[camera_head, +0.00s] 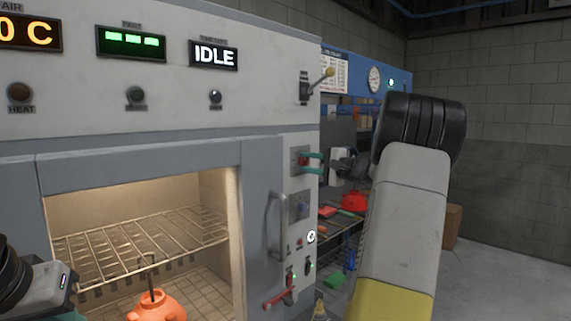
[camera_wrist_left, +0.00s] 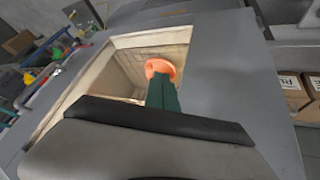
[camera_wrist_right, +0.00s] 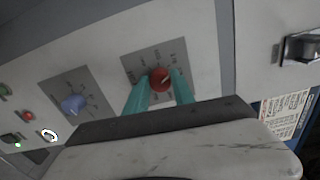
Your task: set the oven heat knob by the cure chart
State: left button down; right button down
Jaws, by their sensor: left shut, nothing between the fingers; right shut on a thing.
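The oven (camera_head: 150,100) stands open at left with a lit wire rack inside. Its side panel carries a red knob (camera_wrist_right: 159,80) on a marked dial plate, with a blue-grey knob (camera_wrist_right: 73,104) beside it. My right gripper (camera_wrist_right: 160,90) is shut on the red knob, teal fingers on either side; it also shows in the head view (camera_head: 314,163). A printed chart (camera_head: 334,71) hangs behind the oven, text too small to read; part of a sheet shows in the right wrist view (camera_wrist_right: 285,113). My left gripper (camera_wrist_left: 162,82) is shut, its teal fingers in front of an orange item.
The orange item (camera_head: 157,305) with a hook is low in the oven opening. Displays above read "IDLE" (camera_head: 214,54) and a partly cut temperature. A lever (camera_head: 318,84) and a door handle (camera_head: 277,225) stick out. A shelf with coloured items is behind; open floor lies right.

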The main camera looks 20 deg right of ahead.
jog(key=m, duration=0.5)
jog(key=shift+m, duration=0.3)
jog(key=m, duration=0.5)
jog(key=shift+d, duration=0.1)
jog(key=m, duration=0.5)
jog(key=shift+m, duration=0.4)
jog(key=shift+d+m, duration=0.1)
jog(key=shift+m, duration=2.2)
jog(key=c, duration=1.1)
grip_release()
jog(key=shift+o, duration=0.2)
